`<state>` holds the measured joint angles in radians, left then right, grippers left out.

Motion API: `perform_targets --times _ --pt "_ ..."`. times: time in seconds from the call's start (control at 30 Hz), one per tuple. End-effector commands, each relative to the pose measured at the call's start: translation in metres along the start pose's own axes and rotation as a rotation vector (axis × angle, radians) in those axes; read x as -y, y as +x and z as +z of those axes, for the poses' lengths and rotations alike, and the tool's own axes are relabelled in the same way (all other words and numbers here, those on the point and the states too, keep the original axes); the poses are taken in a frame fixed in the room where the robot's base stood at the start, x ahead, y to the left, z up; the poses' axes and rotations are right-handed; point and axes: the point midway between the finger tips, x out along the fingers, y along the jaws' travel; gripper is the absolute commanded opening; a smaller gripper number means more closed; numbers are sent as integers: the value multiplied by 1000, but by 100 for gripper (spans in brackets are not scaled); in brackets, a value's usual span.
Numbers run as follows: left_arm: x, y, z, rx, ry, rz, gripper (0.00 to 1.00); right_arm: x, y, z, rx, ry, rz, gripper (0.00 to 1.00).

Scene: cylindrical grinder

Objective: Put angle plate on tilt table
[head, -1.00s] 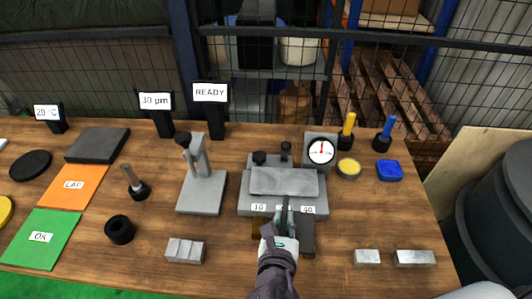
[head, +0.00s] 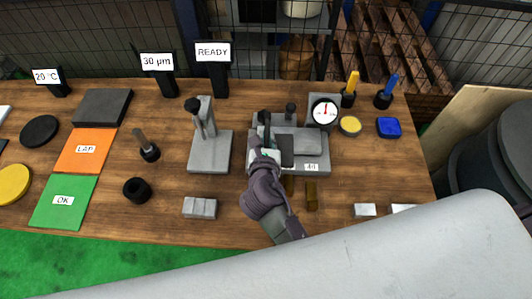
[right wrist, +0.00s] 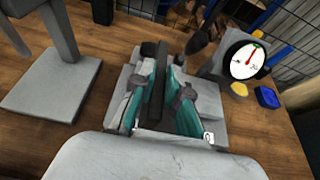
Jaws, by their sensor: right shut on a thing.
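The tilt table (head: 316,163) is a grey block with a sloped top plate, at the back right of the bench in the head view; it also shows in the right wrist view (right wrist: 207,105). My right gripper (head: 265,155) is over its left part. In the right wrist view its teal fingers (right wrist: 160,95) are shut on a dark, narrow piece, which I take for the angle plate (right wrist: 155,85). The piece stands upright in the head view (head: 267,128). Whether its lower edge touches the table is hidden by the fingers. My left gripper is not in view.
A dial gauge (head: 325,112) stands behind the tilt table at right. A grey stand (head: 211,153) is close on the left. A yellow disc (head: 350,125) and blue block (head: 389,127) lie to the right.

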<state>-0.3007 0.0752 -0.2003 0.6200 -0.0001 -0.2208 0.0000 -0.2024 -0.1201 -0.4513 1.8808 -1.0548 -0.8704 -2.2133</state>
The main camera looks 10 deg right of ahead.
Motion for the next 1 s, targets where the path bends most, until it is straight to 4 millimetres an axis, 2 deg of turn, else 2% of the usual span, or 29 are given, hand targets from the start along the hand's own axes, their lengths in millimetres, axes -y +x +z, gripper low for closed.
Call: perform_targets --times 0.03,0.37,0.67,0.8,1.0 --pt "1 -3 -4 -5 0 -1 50 -1 6 11 13 3 2 0" --pt "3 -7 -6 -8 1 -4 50 -1 26 18 13 2 2 0" --pt "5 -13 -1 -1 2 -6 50 -1 58 32 13 2 2 0" --pt "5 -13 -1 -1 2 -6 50 -1 61 18 7 1 3 0" --pt "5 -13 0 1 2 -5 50 0 63 10 -1 1 1 0"
